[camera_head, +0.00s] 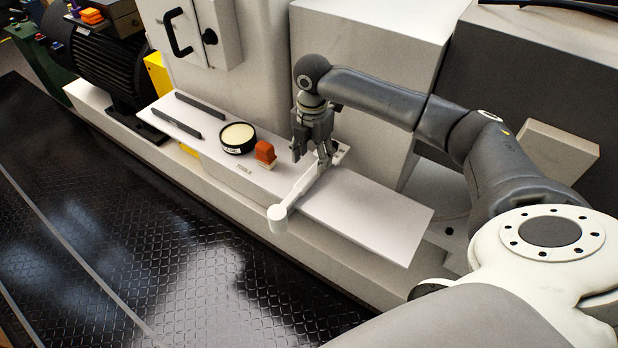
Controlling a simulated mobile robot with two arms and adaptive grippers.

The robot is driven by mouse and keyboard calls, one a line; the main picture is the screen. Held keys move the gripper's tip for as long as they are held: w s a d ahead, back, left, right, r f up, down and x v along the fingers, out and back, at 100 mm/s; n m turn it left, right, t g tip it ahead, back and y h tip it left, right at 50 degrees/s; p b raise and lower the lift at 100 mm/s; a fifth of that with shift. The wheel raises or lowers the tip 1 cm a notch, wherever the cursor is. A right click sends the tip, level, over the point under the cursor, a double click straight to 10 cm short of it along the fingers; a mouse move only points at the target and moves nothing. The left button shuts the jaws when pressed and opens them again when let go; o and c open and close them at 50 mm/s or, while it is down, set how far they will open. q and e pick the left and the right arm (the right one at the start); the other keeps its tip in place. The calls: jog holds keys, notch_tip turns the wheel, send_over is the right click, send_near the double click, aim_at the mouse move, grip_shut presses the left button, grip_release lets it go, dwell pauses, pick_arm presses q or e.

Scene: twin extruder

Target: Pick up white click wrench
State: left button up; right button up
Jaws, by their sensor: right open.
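The white click wrench (298,192) lies across the light tool shelf (365,215). Its round white end (277,217) reaches past the shelf's front edge, and its other end lies towards the machine wall, partly behind my gripper. My right gripper (311,157) points down over the far part of the wrench with its fingers apart. One finger is close to the wrench's far end; I cannot tell whether it touches. My left gripper is not in view.
An orange-handled brush (265,153) and a round black tin with a cream top (237,137) stand left of the wrench. Two dark bars (176,123) lie further left. The shelf's right part is clear. The machine wall (262,75) rises behind.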

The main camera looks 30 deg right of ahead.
aim_at(311, 172)
jog(key=shift+w+f, duration=0.1)
jog(key=shift+f, duration=0.35)
notch_tip(311, 172, down, 4)
jog(key=shift+r+p, duration=0.25)
jog(key=shift+p, duration=0.15)
jog(key=shift+f, duration=0.5)
jog(key=c, duration=1.2)
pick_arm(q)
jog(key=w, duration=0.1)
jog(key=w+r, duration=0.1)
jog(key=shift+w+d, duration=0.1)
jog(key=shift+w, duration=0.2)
